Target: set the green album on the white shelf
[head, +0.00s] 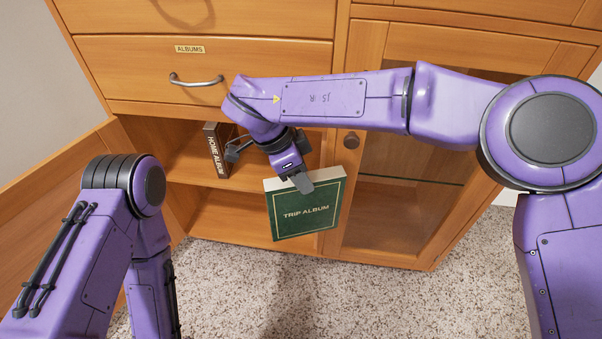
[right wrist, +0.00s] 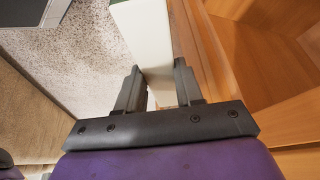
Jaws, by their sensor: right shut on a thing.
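The green album (head: 305,212), marked "TRIP ALBUM", hangs in front of the wooden cabinet's lower part with its green cover facing the head camera. My right gripper (head: 297,180) is shut on its upper edge. In the right wrist view the fingers (right wrist: 158,90) stand on either side of the album's pale page block (right wrist: 145,40). No white shelf shows; the open compartment has a wooden shelf (head: 185,165). My left arm comes in at the left, but its gripper is out of view.
A dark "HOME ALBUM" (head: 216,150) stands upright on the wooden shelf, close to my right wrist. A drawer (head: 130,75) labelled "ALBUMS" is above. A glass-doored cabinet section (head: 390,200) is to the right. Speckled carpet (head: 400,300) lies clear below.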

